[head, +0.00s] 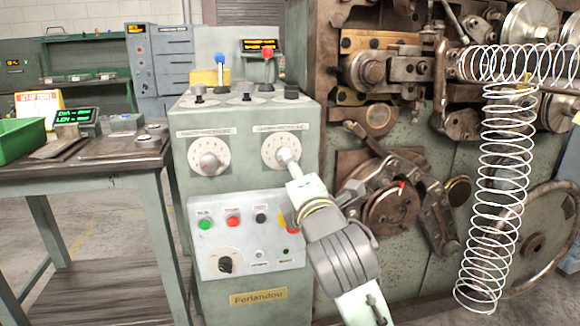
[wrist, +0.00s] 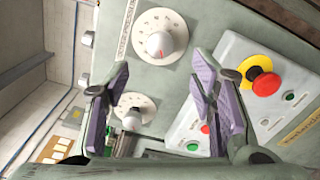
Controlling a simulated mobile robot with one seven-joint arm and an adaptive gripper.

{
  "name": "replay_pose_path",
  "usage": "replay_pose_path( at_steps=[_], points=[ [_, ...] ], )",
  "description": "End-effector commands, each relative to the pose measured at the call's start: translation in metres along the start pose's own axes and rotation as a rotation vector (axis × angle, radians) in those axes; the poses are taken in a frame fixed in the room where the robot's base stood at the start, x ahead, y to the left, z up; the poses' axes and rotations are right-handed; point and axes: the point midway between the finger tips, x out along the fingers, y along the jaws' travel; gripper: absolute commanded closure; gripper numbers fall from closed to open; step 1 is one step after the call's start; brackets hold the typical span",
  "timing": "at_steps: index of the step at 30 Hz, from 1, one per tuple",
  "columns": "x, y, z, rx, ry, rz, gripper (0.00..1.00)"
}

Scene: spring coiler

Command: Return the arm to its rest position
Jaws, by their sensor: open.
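My gripper (wrist: 160,72) is open in the wrist view, with purple pads on its two fingers and nothing held between them. It faces the green-grey control cabinet (head: 248,115). The right dial (wrist: 161,42) and left dial (wrist: 133,112) show beyond the fingers, both with white knobs; the left one is partly covered by a finger. In the head view my arm (head: 340,255) reaches up from the bottom, its end just below the right dial (head: 281,150). I cannot make out separate fingers there.
A lower button panel with a red emergency stop (wrist: 266,84) stands close right of the gripper. The coiling machine (head: 415,190) and a long wire spring (head: 503,185) stand to the right. A workbench (head: 90,155) with a green bin (head: 18,141) is left.

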Motion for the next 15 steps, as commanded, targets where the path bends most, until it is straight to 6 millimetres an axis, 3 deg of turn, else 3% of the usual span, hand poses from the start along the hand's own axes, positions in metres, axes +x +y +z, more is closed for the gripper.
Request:
replay_pose_path(
  at_steps=[6,15],
  points=[
    [-0.017,-0.001,0.0,0.001,0.0,-0.001,0.49],
    [-0.018,0.0,0.0,0.002,0.001,0.0,0.49]
  ],
)
